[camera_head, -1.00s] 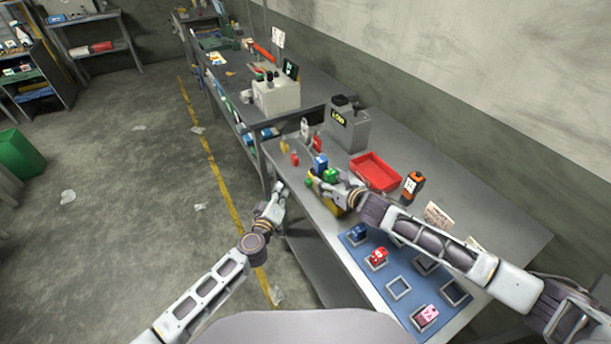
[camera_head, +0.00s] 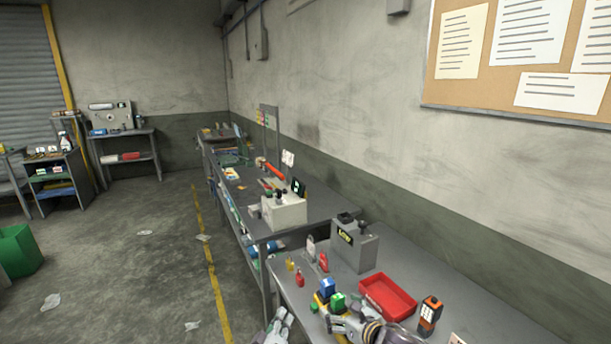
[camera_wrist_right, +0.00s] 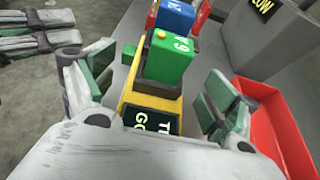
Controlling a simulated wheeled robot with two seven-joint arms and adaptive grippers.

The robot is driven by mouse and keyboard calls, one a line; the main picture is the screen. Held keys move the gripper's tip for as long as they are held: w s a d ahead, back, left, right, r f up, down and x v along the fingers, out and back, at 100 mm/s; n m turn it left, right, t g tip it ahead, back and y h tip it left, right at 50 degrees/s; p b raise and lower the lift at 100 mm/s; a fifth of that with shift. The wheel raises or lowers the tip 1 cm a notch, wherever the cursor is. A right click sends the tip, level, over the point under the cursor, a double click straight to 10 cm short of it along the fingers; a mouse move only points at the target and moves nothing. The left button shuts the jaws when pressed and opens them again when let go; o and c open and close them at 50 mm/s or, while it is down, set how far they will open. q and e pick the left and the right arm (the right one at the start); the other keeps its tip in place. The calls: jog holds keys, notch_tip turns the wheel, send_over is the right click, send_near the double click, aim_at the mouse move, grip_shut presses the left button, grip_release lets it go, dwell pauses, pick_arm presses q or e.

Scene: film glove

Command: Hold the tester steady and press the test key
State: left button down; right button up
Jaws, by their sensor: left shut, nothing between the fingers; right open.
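A yellow tester (camera_wrist_right: 150,95) with a dark lettered panel (camera_wrist_right: 150,118) stands on the near bench. A green block (camera_wrist_right: 165,58) with a small yellow knob on top sits on it, with a blue block (camera_wrist_right: 175,15) behind. The head view also shows the green block (camera_head: 338,301) and the blue block (camera_head: 327,287). My right gripper (camera_wrist_right: 158,88) is open, its fingers on either side of the tester, apparently apart from it. My left gripper (camera_head: 281,322) is shut and empty, left of the tester; it also shows in the right wrist view (camera_wrist_right: 68,38). I cannot pick out the test key for certain.
A red tray (camera_head: 388,298) lies right of the tester. A grey box marked LOW (camera_head: 353,248) stands behind. An orange and black device (camera_head: 429,314) stands further right. Small red and yellow items (camera_head: 300,278) are behind the tester. A second bench holds a white box (camera_head: 284,212).

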jog(key=v, duration=1)
jog(key=shift+s, duration=0.15)
jog(key=shift+r, duration=0.15)
dwell(0.5)
